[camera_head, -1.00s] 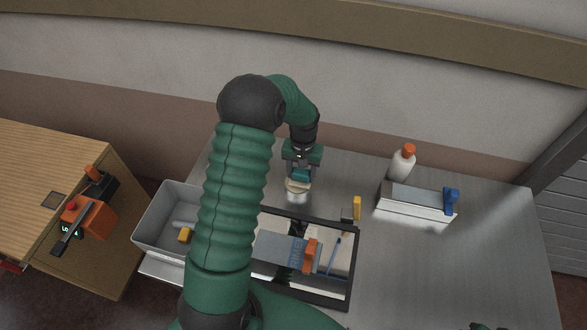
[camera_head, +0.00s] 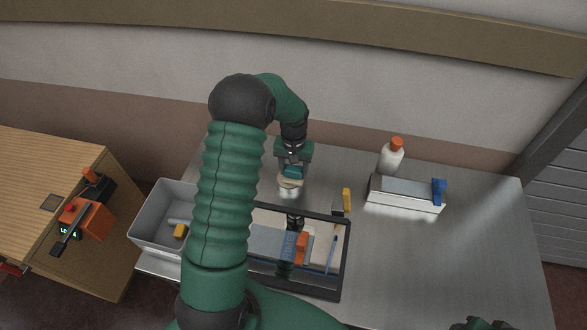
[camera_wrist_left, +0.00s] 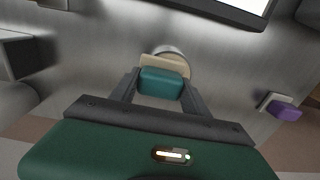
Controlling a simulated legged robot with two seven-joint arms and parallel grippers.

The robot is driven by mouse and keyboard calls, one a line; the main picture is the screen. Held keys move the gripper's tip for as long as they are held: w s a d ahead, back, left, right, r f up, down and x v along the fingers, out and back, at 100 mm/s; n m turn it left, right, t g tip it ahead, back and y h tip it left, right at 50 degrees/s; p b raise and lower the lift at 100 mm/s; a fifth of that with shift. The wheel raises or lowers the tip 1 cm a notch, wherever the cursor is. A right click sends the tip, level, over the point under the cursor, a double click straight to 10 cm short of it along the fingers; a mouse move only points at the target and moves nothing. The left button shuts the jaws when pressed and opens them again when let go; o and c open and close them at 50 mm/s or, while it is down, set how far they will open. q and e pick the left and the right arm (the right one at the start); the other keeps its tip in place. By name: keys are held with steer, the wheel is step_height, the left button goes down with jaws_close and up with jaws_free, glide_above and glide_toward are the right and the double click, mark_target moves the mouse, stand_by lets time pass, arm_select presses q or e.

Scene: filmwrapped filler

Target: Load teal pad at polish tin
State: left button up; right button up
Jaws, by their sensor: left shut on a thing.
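The teal pad (camera_head: 292,170) has a teal grip block on top and a cream face below. My left gripper (camera_head: 291,174) is shut on its teal block, jaws pointing down over the back of the metal table. In the left wrist view the pad (camera_wrist_left: 161,82) sits between the two fingers. A round, shiny metal rim, seemingly the polish tin (camera_wrist_left: 170,49), shows just beyond the cream face and is partly covered by it. I cannot tell whether pad and tin touch. A dark green piece of my right arm shows at the bottom right edge; its fingers are not visible.
A grey bin (camera_head: 147,235) is at left. A purple block (camera_wrist_left: 285,110) lies near the pad. The table's right side is clear.

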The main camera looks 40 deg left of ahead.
mark_target(287, 167)
arm_select(q)
steer(key=shift+a+f, duration=0.15)
steer(key=shift+a, duration=0.2)
steer(key=shift+a+f, duration=0.25)
steer(key=shift+a, duration=0.35)
steer(key=shift+a+f, duration=0.2)
steer(key=shift+a, duration=0.35)
steer(key=shift+d+r, duration=0.2)
steer(key=shift+d, duration=0.35)
steer(key=shift+d+r, duration=0.2)
steer(key=shift+d, duration=0.35)
steer(key=shift+a+f, duration=0.2)
steer(key=shift+a, duration=0.25)
steer(key=shift+a+f, duration=0.2)
steer(key=shift+a, duration=0.25)
steer(key=shift+d+r+p, duration=0.25)
steer(key=shift+d+p, duration=0.1)
steer(key=shift+d, duration=0.3)
steer(key=shift+a+f, duration=0.2)
steer(key=shift+a, duration=0.25)
arm_select(e)
steer(key=shift+a+r, duration=0.35)
steer(key=shift+a, duration=0.25)
steer(key=shift+a+r, duration=0.35)
steer(key=shift+a, duration=0.25)
arm_select(q)
steer(key=shift+d, duration=0.3)
arm_select(e)
steer(key=shift+d, duration=0.35)
